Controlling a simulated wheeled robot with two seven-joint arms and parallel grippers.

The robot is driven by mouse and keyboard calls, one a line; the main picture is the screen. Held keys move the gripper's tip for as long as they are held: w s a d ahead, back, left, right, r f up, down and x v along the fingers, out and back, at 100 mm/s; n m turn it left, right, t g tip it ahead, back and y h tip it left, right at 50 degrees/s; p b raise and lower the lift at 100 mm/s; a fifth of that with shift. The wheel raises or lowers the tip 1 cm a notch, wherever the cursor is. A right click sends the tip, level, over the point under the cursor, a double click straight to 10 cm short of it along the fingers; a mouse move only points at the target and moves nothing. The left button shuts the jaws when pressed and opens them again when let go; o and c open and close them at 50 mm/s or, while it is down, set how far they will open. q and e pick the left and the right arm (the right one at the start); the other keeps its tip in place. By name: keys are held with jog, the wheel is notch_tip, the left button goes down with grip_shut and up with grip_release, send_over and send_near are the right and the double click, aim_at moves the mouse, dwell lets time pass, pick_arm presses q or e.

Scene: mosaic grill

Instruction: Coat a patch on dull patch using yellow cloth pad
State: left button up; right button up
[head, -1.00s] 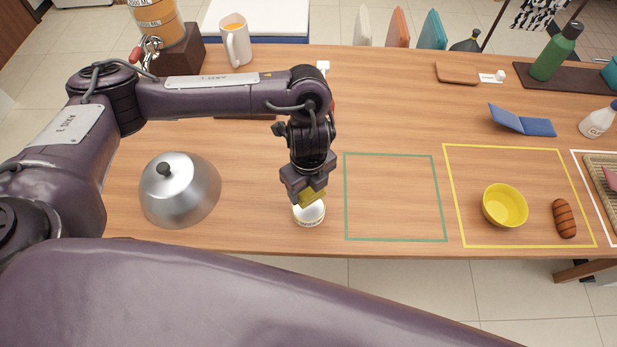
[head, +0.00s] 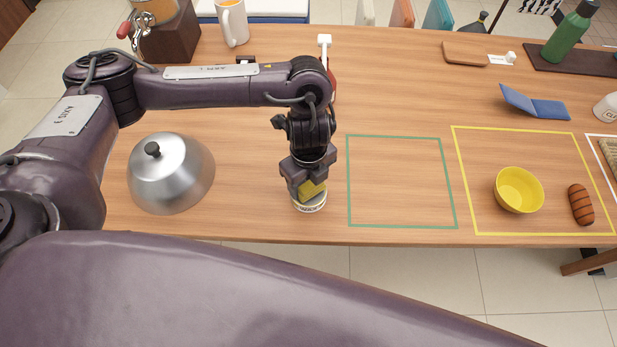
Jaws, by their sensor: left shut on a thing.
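My left gripper (head: 307,181) points down and is shut on the yellow cloth pad (head: 313,190). The pad is at the top of a small round white tin (head: 312,206) near the front edge of the table. It overlaps the tin's top, and I cannot tell if they touch. The gripper and pad hide most of the tin's top. I cannot make out a dull patch on the table. My right gripper is not in view.
A metal dome lid (head: 172,175) stands to the left. An empty green outline (head: 401,227) lies right of the tin. A blue folded card (head: 537,105) stands behind.

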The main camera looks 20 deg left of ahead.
pick_arm(q)
jog(key=shift+f+b, duration=0.35)
jog(key=shift+f, duration=0.15)
dwell(0.8)
jog(key=shift+s+f, duration=0.1)
dwell(1.1)
notch_tip(320, 180, up, 7)
jog(key=p, duration=0.7)
jog(key=shift+p, duration=0.35)
dwell(0.5)
